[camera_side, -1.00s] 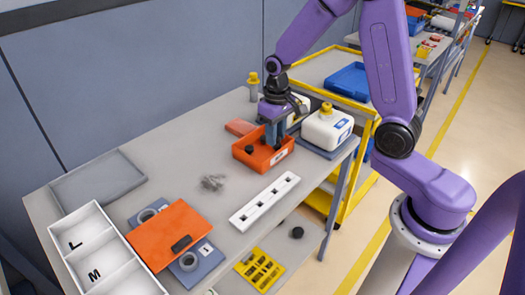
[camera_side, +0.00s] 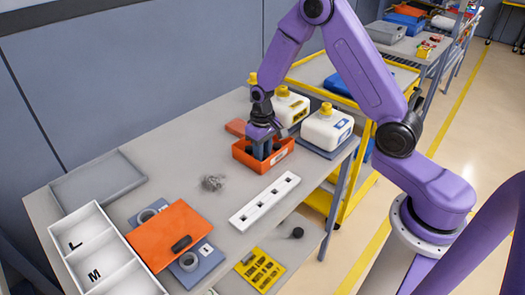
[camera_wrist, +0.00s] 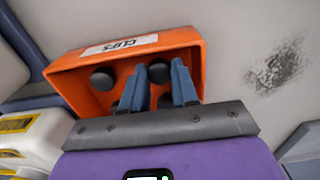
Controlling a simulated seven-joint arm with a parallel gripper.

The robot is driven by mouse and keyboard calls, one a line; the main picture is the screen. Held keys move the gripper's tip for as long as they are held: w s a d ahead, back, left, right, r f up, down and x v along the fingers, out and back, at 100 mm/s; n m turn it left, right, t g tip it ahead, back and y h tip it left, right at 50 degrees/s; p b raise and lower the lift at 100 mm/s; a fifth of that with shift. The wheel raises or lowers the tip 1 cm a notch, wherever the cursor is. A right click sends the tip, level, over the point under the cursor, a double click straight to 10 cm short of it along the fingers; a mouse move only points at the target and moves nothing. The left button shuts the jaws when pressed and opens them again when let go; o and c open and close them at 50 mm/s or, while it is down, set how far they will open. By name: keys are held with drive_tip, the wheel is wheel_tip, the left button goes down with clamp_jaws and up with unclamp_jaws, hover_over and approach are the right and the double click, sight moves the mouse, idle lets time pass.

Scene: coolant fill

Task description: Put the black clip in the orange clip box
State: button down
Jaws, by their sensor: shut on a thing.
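The orange clip box (camera_side: 241,157), labelled CLIPS, stands on the bench. My gripper (camera_side: 263,152) reaches down into it. In the wrist view my gripper (camera_wrist: 157,84) has its two blue fingers inside the box outline, shut on a round black clip (camera_wrist: 159,72). Another round black clip (camera_wrist: 102,80) lies in the box (camera_wrist: 190,38), beside the fingers and apart from the held one. The side view does not show the held clip clearly, and I cannot tell whether it touches the box floor.
White jugs with yellow caps (camera_side: 327,129) stand behind and right of the box. A white strip with square holes (camera_side: 264,203) lies in front. A grey smudge (camera_side: 213,182) marks the bench. An orange plate (camera_side: 168,234) and a white divided tray (camera_side: 98,255) lie front left.

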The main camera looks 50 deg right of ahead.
drive_tip(key=shift+f, duration=0.15)
drive_tip(key=c, duration=1.1)
unclamp_jaws()
drive_tip(key=shift+c, duration=0.2)
wheel_tip(320, 180, up, 12)
drive_tip(key=shift+r, duration=0.25)
drive_tip(key=s+a+r+n, duration=0.4)
drive_tip(key=s+a+n, duration=0.3)
drive_tip(key=s, duration=0.6)
drive_tip(key=s+d+r+n, duration=0.1)
drive_tip(key=s+n, duration=0.4)
drive_tip(key=s, duration=1.3)
drive_tip(key=shift+n, duration=0.3)
